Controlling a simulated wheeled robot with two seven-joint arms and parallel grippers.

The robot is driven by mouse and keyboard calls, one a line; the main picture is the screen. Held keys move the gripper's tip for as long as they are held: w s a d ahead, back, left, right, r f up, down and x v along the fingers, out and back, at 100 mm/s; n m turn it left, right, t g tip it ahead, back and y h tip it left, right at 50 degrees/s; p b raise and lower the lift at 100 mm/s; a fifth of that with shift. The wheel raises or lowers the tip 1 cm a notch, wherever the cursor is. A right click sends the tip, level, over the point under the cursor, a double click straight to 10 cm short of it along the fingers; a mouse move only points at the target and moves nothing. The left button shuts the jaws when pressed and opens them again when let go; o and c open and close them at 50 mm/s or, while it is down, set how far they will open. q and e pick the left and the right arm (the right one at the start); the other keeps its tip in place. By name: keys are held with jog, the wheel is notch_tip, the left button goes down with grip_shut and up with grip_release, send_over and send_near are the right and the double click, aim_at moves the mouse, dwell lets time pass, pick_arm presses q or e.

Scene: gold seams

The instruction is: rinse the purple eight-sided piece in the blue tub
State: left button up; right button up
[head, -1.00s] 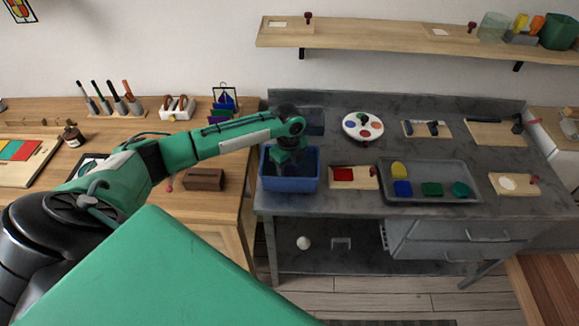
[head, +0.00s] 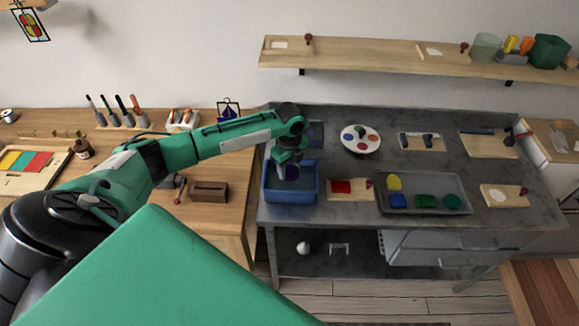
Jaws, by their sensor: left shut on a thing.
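The blue tub (head: 291,195) stands at the left end of the grey bench. My left gripper (head: 290,166) points down over the tub from the back and is shut on the purple eight-sided piece (head: 291,173). The piece shows small and dark against the inside of the tub, at about the level of the rim. I cannot tell whether it touches any water, and the tub's bottom is partly hidden. My right gripper is out of view.
Right of the tub are a board with a red piece (head: 341,187) and a grey tray (head: 425,208) with yellow, blue and green pieces. A round white palette (head: 361,139) lies behind. A brown block (head: 209,192) sits on the wooden table to the left.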

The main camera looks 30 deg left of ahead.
pick_arm(q)
jog(key=shift+r+p, duration=2.15)
jog(key=shift+r, duration=0.4)
jog(key=shift+f, duration=0.1)
